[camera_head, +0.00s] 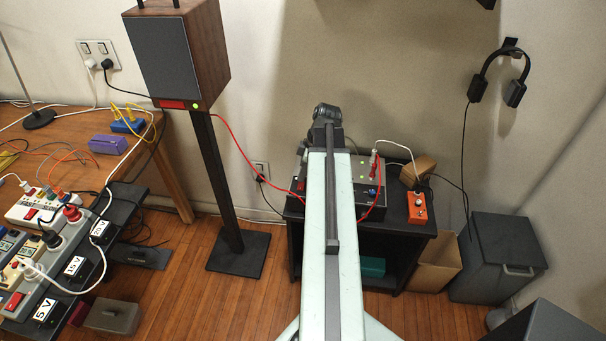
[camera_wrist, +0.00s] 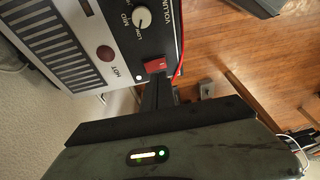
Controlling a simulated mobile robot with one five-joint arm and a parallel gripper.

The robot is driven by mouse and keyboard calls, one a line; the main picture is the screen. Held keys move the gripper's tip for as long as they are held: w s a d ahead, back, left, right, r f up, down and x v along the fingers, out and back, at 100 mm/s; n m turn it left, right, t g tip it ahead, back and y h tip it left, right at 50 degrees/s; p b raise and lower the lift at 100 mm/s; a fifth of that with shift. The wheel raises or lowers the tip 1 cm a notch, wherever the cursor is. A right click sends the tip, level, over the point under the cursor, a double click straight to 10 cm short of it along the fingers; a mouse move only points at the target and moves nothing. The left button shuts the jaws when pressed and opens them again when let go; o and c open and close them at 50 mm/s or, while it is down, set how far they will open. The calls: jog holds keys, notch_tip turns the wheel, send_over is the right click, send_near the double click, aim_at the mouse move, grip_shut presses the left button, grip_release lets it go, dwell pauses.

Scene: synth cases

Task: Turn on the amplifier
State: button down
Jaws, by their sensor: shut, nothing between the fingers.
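The amplifier (camera_wrist: 105,45) fills the upper left of the wrist view, its panel turned sideways, with vent slots, a white volume knob (camera_wrist: 141,17), a dark red round part marked HOT (camera_wrist: 105,53) and a red switch (camera_wrist: 156,65). A small pale light (camera_wrist: 138,77) shows near the switch. My gripper (camera_wrist: 157,84) is shut and empty, its narrow dark fingers pointing at the red switch; I cannot tell whether they touch it. In the head view the amplifier (camera_head: 371,171) sits on a black stand, partly hidden behind my arm. My fingertips are hidden there.
A black-stemmed speaker (camera_head: 160,55) stands left of the amplifier. An orange box (camera_head: 416,208) and red and white cables lie close at its right. A crowded bench (camera_head: 172,143) is at far left; a dark bin (camera_head: 500,257) is at right. Wooden floor is clear near the speaker foot.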

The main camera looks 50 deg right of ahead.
jog(key=s+a+p+v, duration=0.1)
jog(key=a+p+v, duration=0.1)
jog(key=p+v, duration=0.7)
jog(key=shift+a+v, duration=0.2)
jog(key=shift+v, duration=0.85)
jog(key=w+a+n+g, duration=0.1)
jog(key=w+a+n, duration=0.1)
jog(key=w+a, duration=0.45)
jog(key=w+a+n, duration=0.2)
jog(key=w+a, duration=0.1)
jog(key=a, duration=0.6)
jog(key=w+a+n+g, duration=0.1)
jog(key=w+a, duration=0.4)
jog(key=a, duration=0.3)
jog(key=a+m+h+p, duration=0.1)
jog(key=a+m+h, duration=0.1)
jog(key=a+m, duration=0.9)
jog(key=a, duration=0.7)
jog(key=shift+s+g, duration=0.2)
jog(key=shift+g, duration=0.1)
